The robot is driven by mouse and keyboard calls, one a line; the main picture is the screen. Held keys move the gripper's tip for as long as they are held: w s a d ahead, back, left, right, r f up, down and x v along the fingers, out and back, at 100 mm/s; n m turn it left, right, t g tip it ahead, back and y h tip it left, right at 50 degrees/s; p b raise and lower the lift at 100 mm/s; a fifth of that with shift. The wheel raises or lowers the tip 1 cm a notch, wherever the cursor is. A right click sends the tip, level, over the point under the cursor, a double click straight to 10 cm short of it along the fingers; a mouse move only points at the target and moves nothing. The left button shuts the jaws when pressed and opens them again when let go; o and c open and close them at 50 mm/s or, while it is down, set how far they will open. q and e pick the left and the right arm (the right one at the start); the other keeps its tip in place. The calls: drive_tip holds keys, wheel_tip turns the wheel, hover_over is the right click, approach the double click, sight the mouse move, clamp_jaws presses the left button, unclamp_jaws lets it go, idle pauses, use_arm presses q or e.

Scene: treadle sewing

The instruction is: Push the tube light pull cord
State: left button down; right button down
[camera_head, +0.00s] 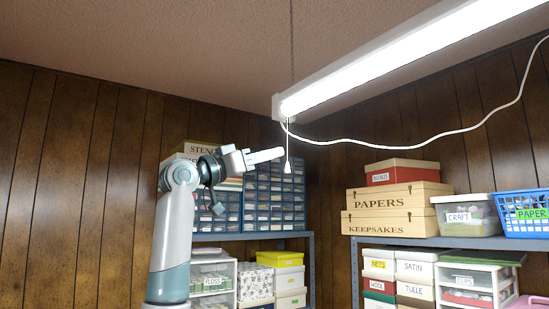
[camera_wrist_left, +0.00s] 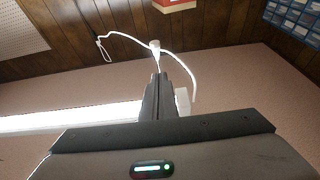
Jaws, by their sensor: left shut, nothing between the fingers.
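The lit tube light (camera_head: 400,62) hangs from the ceiling at the upper right of the head view; its glowing tube also shows in the left wrist view (camera_wrist_left: 70,118). A thin pull cord (camera_head: 287,135) hangs from its near left end and ends in a small white pull knob (camera_head: 288,168). In the left wrist view the knob (camera_wrist_left: 154,46) appears just beyond the fingertips. My left gripper (camera_head: 282,153) is shut and empty, its fingertips pointing right, right beside the cord a little above the knob. I cannot tell whether they touch. My right gripper is not in view.
A white power cable (camera_head: 420,140) droops from the light to the right. Behind my arm stand drawer cabinets (camera_head: 274,195) on a shelf. Boxes (camera_head: 395,197) and a blue basket (camera_head: 522,213) fill the right shelf. The air around the cord is otherwise open.

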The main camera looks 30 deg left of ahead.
use_arm(q)
drive_tip(key=b+v, duration=0.3)
drive_tip(key=v, duration=0.5)
drive_tip(key=shift+b, duration=0.3)
drive_tip(key=shift+w+d, duration=0.1)
idle(0.6)
drive_tip(key=shift+f, duration=0.1)
